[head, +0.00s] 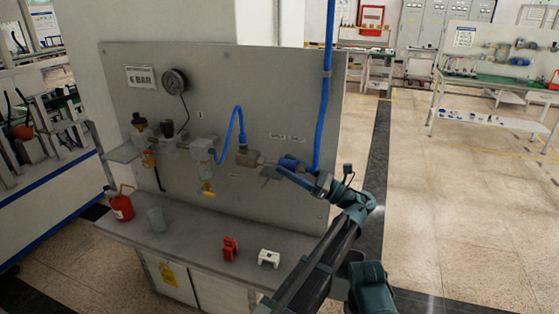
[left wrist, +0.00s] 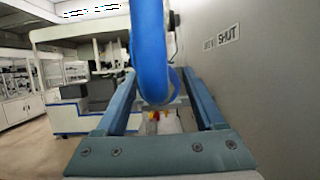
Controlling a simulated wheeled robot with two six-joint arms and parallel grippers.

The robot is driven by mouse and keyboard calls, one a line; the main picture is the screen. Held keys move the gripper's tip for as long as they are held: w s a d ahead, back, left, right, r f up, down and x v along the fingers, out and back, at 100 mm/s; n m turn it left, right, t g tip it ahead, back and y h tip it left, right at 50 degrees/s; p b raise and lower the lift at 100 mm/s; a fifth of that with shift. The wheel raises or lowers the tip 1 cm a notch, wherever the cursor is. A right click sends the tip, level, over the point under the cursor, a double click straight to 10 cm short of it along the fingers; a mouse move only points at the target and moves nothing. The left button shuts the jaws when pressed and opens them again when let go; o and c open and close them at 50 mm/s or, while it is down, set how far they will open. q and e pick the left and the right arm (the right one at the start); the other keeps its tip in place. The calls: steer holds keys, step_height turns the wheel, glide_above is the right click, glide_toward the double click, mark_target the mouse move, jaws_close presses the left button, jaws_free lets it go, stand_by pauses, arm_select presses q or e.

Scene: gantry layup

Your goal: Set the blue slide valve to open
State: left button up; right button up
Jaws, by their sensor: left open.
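The blue slide valve (head: 291,162) is on the grey wall panel, at the lower end of the vertical blue pipe, beside a tan fitting (head: 249,157). A small label (head: 287,138) is above it; in the left wrist view the word SHUT is legible on the label (left wrist: 222,37). The blue part sits below the label's right half. My left gripper (head: 284,170) is open at the valve, and its fingers partly hide it. In the left wrist view a curved blue part (left wrist: 151,60) lies between the open fingers; I cannot tell whether they touch it. My right gripper is not in view.
The vertical blue pipe (head: 329,80) runs close to my gripper. A blue hose (head: 236,117), gauge (head: 174,81) and regulator fittings are to the left. The shelf (head: 196,238) below holds a red can (head: 121,206), a cup (head: 156,219), a red block (head: 230,249) and a white block (head: 268,258).

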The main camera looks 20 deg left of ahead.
arm_select(q)
steer(key=shift+d, duration=0.1)
steer(key=shift+c, duration=0.5)
jaws_close()
